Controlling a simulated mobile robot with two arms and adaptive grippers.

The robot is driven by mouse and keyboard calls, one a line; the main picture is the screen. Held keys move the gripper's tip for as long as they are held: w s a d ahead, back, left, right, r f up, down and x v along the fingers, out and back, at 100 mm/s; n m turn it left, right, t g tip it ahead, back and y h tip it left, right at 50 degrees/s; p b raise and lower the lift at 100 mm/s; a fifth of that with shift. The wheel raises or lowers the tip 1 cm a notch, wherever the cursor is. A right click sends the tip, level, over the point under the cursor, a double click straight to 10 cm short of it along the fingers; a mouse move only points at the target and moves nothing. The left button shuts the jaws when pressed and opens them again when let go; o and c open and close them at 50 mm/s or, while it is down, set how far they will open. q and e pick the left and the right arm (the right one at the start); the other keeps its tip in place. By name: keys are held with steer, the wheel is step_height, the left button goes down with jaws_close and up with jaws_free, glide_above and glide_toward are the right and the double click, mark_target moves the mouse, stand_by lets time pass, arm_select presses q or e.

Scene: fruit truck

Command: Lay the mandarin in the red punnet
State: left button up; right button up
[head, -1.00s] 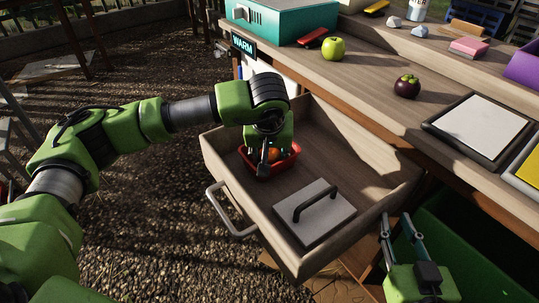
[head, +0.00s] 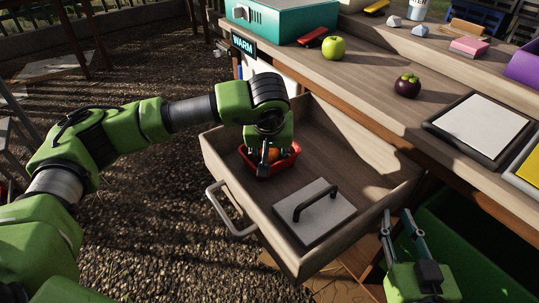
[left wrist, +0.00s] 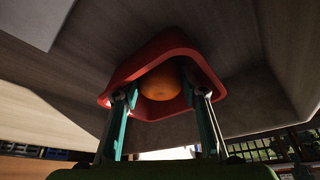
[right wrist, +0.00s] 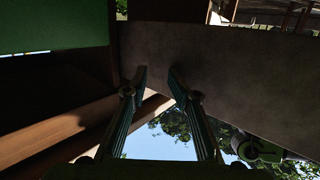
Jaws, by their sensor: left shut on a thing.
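The orange mandarin (head: 273,154) is inside the red punnet (head: 287,163), which stands in the open wooden drawer. My left gripper (head: 268,165) reaches down into the punnet and is shut on the mandarin. The left wrist view shows the mandarin (left wrist: 160,83) between the two fingertips (left wrist: 161,97), within the walls of the punnet (left wrist: 117,84). Whether the mandarin touches the punnet's floor is hidden. My right gripper (head: 398,215) is open and empty, in front of the counter beside the drawer; its fingers (right wrist: 157,75) stand apart in the right wrist view.
The drawer (head: 297,262) also holds a grey lid-like plate (head: 318,218) with a black handle. On the counter (head: 370,80) are a green apple (head: 333,48), a mangosteen (head: 407,85), a framed white pad (head: 478,125) and a teal box (head: 290,22). A green bin (head: 490,235) stands below.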

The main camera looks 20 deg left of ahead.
arm_select(q)
steer(key=shift+f, duration=0.1)
arm_select(e)
steer(key=shift+w+a+r+t, duration=0.15)
steer(key=shift+r+t, duration=0.15)
steer(key=shift+r, duration=0.35)
stand_by(0.3)
arm_select(q)
steer(key=o, duration=1.3)
